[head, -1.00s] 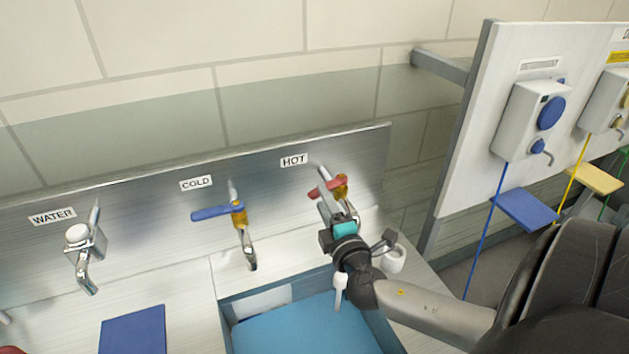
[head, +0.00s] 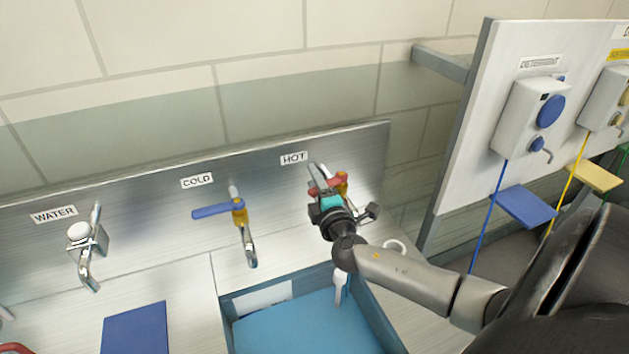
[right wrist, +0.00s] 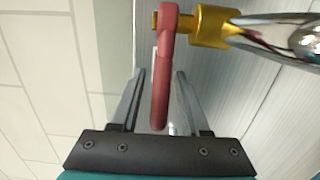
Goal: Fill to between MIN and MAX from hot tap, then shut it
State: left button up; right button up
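The HOT tap has a red lever (head: 335,182) on a brass-coloured stem, under the HOT label (head: 294,159). My right gripper (head: 317,178) is at this lever. In the right wrist view the red lever (right wrist: 161,105) lies between the two separated fingers of my right gripper (right wrist: 160,75), with a gap on each side. The hot tap's spout is mostly hidden by my gripper in the head view. Below is a blue basin (head: 374,312) with a flat blue inside; I cannot tell whether it holds water. No MIN or MAX marks are readable. My left gripper is not in view.
The COLD tap (head: 239,213) with a blue lever and the WATER tap (head: 86,255) stand to the left. A blue panel (head: 135,328) lies on the counter. A white ring-shaped item (head: 397,245) is partly behind my arm. A detergent dispenser (head: 527,122) hangs at the right.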

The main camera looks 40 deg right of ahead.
grip_shut()
dwell(1.2)
